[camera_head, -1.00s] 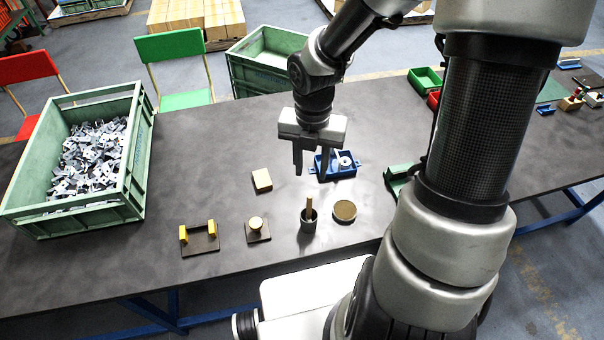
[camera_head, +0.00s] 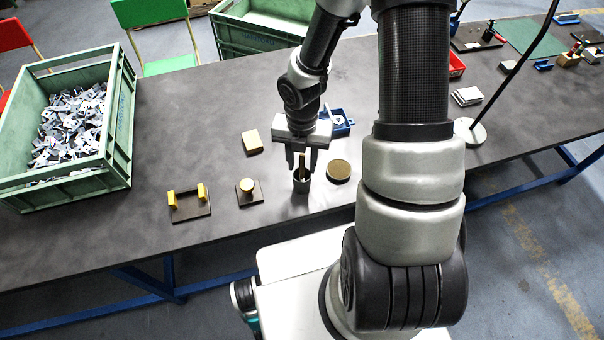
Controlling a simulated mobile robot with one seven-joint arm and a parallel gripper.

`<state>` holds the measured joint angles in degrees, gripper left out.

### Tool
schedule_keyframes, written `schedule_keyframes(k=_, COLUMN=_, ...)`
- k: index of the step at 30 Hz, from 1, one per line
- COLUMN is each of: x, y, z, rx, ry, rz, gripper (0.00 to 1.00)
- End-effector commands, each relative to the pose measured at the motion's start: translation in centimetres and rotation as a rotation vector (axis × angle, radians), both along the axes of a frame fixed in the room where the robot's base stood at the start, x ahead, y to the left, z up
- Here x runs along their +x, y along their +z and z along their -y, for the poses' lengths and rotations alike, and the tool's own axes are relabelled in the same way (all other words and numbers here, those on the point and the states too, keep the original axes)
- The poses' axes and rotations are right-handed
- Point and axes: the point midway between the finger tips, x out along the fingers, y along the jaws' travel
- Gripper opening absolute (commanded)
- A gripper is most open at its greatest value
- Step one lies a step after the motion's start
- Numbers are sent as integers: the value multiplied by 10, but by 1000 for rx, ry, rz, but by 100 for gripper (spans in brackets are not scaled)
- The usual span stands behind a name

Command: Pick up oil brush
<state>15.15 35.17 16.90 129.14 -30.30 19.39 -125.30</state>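The oil brush (camera_head: 302,166) stands upright in a small dark grey cup (camera_head: 301,184) near the front of the table, with its brown wooden handle up. My gripper (camera_head: 301,164) points down over the cup. Its two fingers are apart, one on each side of the brush handle, with a gap to the handle visible. The brush's lower end is hidden inside the cup.
A round brown-topped tin (camera_head: 339,170) stands just right of the cup. A blue tray (camera_head: 340,122) is behind my gripper. A green crate of metal parts (camera_head: 118,130) stands at left.

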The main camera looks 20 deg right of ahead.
Motion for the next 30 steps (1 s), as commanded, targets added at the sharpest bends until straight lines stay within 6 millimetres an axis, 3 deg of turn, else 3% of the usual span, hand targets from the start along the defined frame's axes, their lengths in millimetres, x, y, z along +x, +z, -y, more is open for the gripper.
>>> schedule_keyframes(k=4, x=0, y=-19, z=0, rx=0, ry=1, rz=0, gripper=34)
schedule_keyframes(k=12, x=0, y=-21, z=0, rx=0, ry=0, rz=1, gripper=34)
schedule_keyframes(k=19, x=0, y=-21, z=0, rx=0, ry=-1, rz=1, gripper=0)
schedule_keyframes(k=30, x=1, y=-12, z=0, rx=0, ry=-2, rz=4, gripper=0)
